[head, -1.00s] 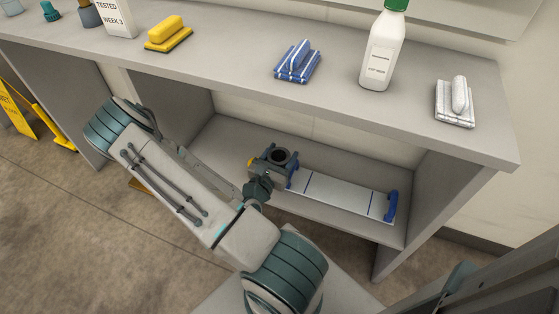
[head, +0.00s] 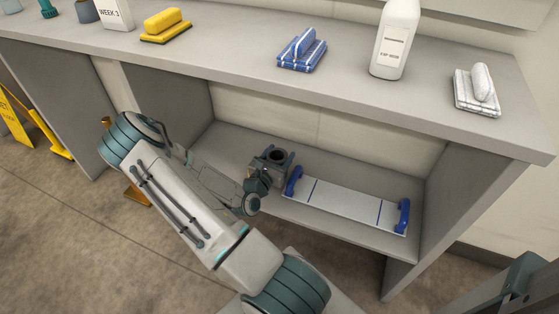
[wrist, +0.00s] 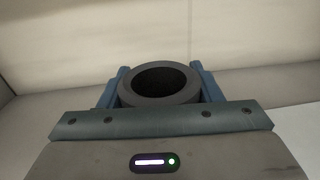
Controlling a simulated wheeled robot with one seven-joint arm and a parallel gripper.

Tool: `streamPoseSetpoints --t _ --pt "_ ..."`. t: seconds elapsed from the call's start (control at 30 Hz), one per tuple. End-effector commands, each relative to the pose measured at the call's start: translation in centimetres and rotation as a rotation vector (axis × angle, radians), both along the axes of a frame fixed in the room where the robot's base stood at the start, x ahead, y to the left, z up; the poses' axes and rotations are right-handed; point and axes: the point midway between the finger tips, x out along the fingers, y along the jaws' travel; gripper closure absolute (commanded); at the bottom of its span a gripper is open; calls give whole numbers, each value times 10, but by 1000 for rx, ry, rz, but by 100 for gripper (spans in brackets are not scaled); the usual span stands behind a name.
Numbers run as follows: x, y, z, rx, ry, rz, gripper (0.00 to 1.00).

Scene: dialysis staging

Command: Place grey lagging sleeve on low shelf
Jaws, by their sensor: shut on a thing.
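The grey lagging sleeve (wrist: 160,84) is a dark grey hollow tube, upright with its open end up in the wrist view. It also shows in the head view (head: 277,155). My gripper (wrist: 160,86) is shut on it, with a blue finger on each side. In the head view my gripper (head: 274,160) is inside the low shelf (head: 233,141), left of the white board. I cannot tell whether the sleeve's bottom touches the shelf; my gripper hides it.
A white board with blue end handles (head: 345,205) lies on the shelf's right part. The counter above (head: 225,55) carries a yellow brush (head: 165,24), a blue striped pad (head: 302,50), a white bottle (head: 395,42) and a white pad (head: 478,90). Upright panels close the shelf's sides.

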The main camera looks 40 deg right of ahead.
Motion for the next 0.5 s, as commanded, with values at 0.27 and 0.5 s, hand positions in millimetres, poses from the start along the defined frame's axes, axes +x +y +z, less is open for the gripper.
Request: streamPoseSetpoints --t 0.27,0.5 --pt "0 0 -10 -1 -1 0 64" --pt "0 0 -13 0 -1 0 20"
